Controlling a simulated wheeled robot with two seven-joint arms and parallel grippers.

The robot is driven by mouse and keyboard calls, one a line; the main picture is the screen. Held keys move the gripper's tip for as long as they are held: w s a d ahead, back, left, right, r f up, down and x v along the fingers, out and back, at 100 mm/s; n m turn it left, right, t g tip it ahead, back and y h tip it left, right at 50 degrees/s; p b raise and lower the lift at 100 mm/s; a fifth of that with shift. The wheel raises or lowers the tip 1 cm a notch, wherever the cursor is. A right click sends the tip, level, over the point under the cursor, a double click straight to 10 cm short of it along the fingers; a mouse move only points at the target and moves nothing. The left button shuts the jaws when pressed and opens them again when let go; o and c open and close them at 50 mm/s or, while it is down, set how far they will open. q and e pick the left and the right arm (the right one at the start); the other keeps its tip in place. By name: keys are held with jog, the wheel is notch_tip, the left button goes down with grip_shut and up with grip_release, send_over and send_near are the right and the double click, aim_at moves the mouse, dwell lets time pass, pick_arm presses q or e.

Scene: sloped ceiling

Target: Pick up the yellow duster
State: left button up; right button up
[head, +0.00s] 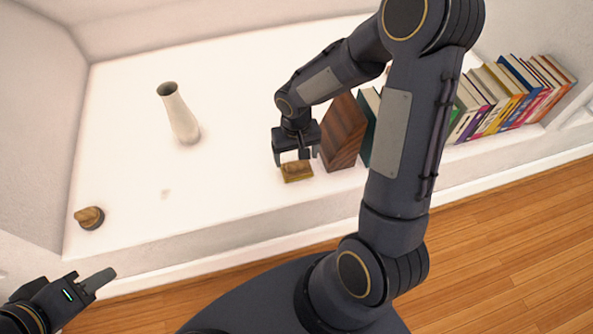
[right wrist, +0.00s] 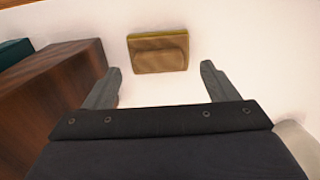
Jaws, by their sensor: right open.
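The yellow duster (head: 297,171) is a small block with a brown top and a yellow base, lying on the white ledge near its front edge. In the right wrist view the duster (right wrist: 158,52) lies ahead of the fingertips, between their lines and apart from them. My right gripper (head: 297,159) is open and empty, just above and behind the duster in the head view. It also shows in the right wrist view (right wrist: 160,76). My left gripper (head: 98,281) is at the lower left, far from the duster; whether its jaws are open does not show.
A wooden block (head: 343,132) stands close right of my right gripper, with a row of books (head: 510,92) beyond. A white vase (head: 179,114) stands further back. A small brown object (head: 90,217) sits at the ledge's left. The middle of the white ledge (head: 235,130) is clear.

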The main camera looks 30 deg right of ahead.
aim_at(297, 163)
notch_tip(297, 163, down, 5)
jog(key=shift+d+r+b, duration=0.15)
jog(key=shift+b, duration=0.75)
jog(key=shift+w, duration=0.1)
jog(key=c, duration=0.7)
jog(key=shift+o, duration=0.2)
jog(key=shift+r, duration=0.1)
jog(key=shift+r+p, duration=0.3)
jog(key=shift+r, duration=0.2)
notch_tip(297, 163, up, 3)
jog(key=shift+f+p, duration=0.15)
jog(key=shift+p, duration=0.4)
jog(key=s+a+r+p, duration=0.2)
jog(key=s+a+r, duration=0.5)
jog(key=a, duration=0.5)
notch_tip(297, 163, up, 2)
jog(key=shift+s+r+p, duration=0.1)
jog(key=shift+s+p, duration=0.1)
jog(key=shift+p, duration=0.2)
